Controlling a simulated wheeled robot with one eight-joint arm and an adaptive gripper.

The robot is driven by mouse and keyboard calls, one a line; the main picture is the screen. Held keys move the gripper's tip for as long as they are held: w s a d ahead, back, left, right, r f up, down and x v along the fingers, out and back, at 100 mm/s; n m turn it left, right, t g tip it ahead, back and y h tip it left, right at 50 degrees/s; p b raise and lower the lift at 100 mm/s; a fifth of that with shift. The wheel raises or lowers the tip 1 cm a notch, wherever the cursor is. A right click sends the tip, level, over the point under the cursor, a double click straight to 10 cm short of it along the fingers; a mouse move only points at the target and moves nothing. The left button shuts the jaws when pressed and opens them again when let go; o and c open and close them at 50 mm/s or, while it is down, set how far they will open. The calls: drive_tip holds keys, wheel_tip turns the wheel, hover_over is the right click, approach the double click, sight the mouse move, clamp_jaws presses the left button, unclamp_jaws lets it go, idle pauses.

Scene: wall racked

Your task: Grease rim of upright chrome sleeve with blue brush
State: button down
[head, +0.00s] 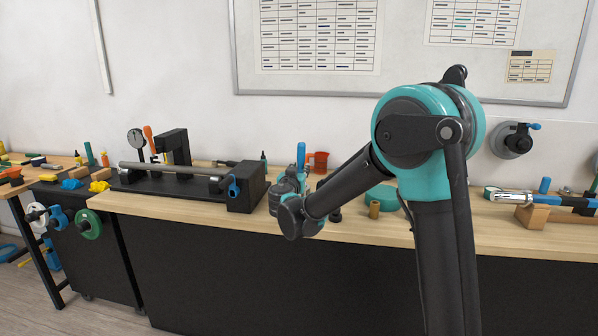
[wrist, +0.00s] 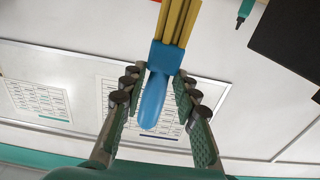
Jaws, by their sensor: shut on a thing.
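The blue brush (wrist: 153,100) has a blue handle and collar with yellow bristles, which point to the top of the wrist view. My gripper (wrist: 158,86) is shut on its blue handle, with a finger on either side. In the head view my gripper (head: 287,187) is above the bench, right of the black fixture, and the blue handle (head: 301,154) stands up from it. The bristles are hidden there. I cannot make out an upright chrome sleeve; my arm covers part of the bench.
A black fixture (head: 245,195) with a horizontal shaft stands left of my gripper. An orange-red mug (head: 318,161) is behind it. A brass cylinder (head: 374,209) and green round item (head: 383,196) stand to the right. A chrome-ended tool (head: 512,197) lies on wooden blocks farther right.

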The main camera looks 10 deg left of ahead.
drive_tip(key=d, duration=0.4)
drive_tip(key=shift+d+r, duration=0.15)
drive_tip(key=shift+d, duration=0.1)
idle(0.3)
drive_tip(key=shift+f, duration=0.45)
idle(0.3)
drive_tip(key=a, duration=0.9)
idle(1.5)
drive_tip(key=shift+w, duration=0.1)
drive_tip(key=d, duration=0.9)
idle(1.5)
